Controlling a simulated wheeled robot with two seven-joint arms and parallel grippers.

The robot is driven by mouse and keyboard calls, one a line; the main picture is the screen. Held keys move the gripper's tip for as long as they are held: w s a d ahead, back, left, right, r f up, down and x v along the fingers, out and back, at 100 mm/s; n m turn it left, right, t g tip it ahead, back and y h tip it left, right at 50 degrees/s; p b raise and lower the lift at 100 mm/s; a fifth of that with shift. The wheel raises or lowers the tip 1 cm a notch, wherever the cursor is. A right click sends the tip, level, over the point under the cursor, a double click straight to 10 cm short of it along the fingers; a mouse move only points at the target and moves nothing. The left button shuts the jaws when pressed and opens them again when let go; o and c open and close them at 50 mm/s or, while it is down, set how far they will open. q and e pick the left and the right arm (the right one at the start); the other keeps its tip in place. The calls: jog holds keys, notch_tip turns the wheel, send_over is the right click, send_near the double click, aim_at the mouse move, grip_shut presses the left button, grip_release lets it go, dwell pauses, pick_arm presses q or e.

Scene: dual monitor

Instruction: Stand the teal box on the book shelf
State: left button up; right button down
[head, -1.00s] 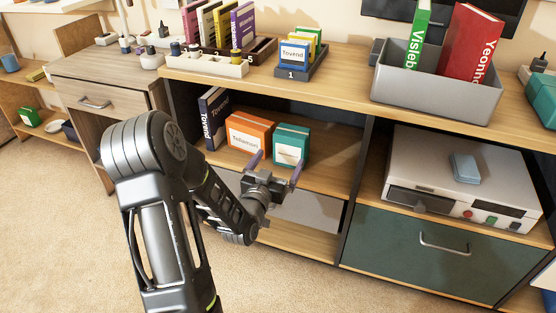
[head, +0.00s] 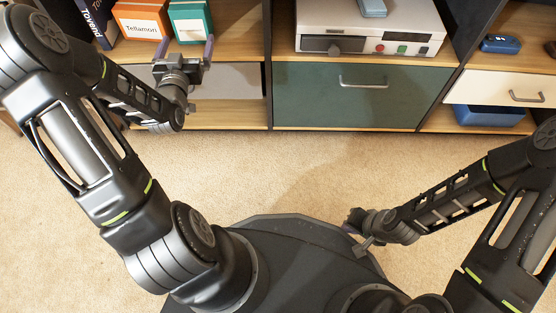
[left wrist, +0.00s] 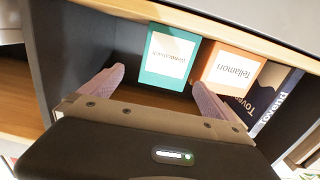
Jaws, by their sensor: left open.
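The teal box (head: 191,22) with a white label is in the cabinet's open compartment, beside the orange "Tellamori" box (head: 142,20). It also shows in the left wrist view (left wrist: 150,77). My left gripper (head: 183,48) is open and empty, pointing at the teal box from the front. In the left wrist view its fingertips (left wrist: 158,80) spread near the box's near edge, and the box is not clasped. My right gripper (head: 358,234) hangs low over my base, far from the cabinet; its jaw opening is unclear.
A dark blue "Tovend" book (head: 98,20) leans left of the orange box. A white device (head: 370,35) sits on the shelf to the right, above a green drawer (head: 345,95). A blue bin (head: 488,115) is at the far right. Carpet (head: 300,170) in front is clear.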

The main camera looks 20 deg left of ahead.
pick_arm(q)
jog(key=s+d+f+g+h, duration=0.2)
jog(key=d+f+g+h, duration=0.15)
jog(key=d+f, duration=0.75)
jog(key=s+d+f+g+h, duration=0.3)
jog(key=d+f+g, duration=0.1)
jog(key=d+f, duration=0.7)
jog(key=s+d+f+g+h, duration=0.1)
jog(key=s+d+f+g, duration=0.3)
jog(key=s+d, duration=0.3)
jog(key=s+d+f+m+g+h, duration=0.1)
jog(key=s+d+f+g, duration=0.2)
jog(key=s+d, duration=0.4)
jog(key=s+f, duration=0.1)
jog(key=s, duration=0.2)
jog(key=shift+s+d+f+g, duration=0.15)
jog(key=shift+d+f+g, duration=0.1)
jog(key=shift+f+g, duration=0.1)
jog(key=shift+h, duration=0.25)
